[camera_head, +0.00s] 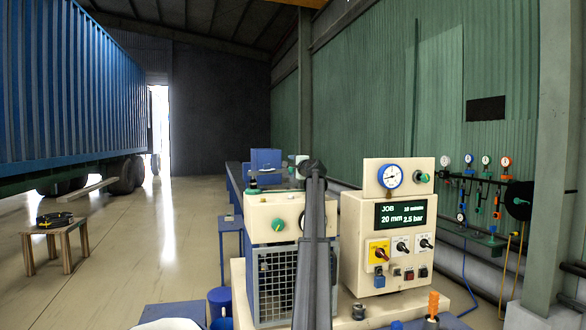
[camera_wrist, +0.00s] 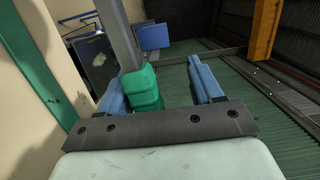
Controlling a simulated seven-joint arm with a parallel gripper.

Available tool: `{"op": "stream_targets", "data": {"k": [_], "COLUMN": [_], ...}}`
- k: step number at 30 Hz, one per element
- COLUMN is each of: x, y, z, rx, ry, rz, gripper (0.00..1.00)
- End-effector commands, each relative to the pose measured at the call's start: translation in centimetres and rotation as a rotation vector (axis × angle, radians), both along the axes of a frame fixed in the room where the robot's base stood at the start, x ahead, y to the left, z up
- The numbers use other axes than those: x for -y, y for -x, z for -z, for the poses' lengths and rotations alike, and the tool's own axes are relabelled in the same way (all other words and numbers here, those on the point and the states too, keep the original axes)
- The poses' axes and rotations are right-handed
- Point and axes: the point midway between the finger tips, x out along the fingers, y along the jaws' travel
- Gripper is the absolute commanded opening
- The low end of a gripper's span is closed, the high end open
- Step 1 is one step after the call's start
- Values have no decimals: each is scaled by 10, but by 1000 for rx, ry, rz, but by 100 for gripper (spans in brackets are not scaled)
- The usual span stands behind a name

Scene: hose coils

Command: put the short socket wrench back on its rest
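In the wrist view my gripper (camera_wrist: 160,74) has its two blue fingers well apart. A green, stepped block (camera_wrist: 145,92) with a grey bar (camera_wrist: 118,32) rising from it shows between the fingers, close beside the left one. It may be the short socket wrench's handle and shaft, but I cannot be sure, nor tell whether it touches the finger. The right finger has clear space beside it. In the head view my dark arm stands upright in front of the cream machine, and my fingers cannot be made out. I cannot identify the wrench's rest.
The cream machine has a gauge panel (camera_head: 372,230) and a mesh-fronted box (camera_head: 275,285). An orange-handled tool (camera_head: 433,304) stands at its front right. Hoses and gauges (camera_head: 485,190) hang on the right wall. A wooden stool (camera_head: 55,242) stands at left on open floor.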

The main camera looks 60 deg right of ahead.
Motion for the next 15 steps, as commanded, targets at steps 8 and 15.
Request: {"op": "stream_targets", "data": {"k": [8, 15], "x": [1, 0], "y": [1, 1], "z": [5, 10], "rx": [3, 3], "ry": [1, 1], "rz": [2, 1], "gripper": [62, 62]}}
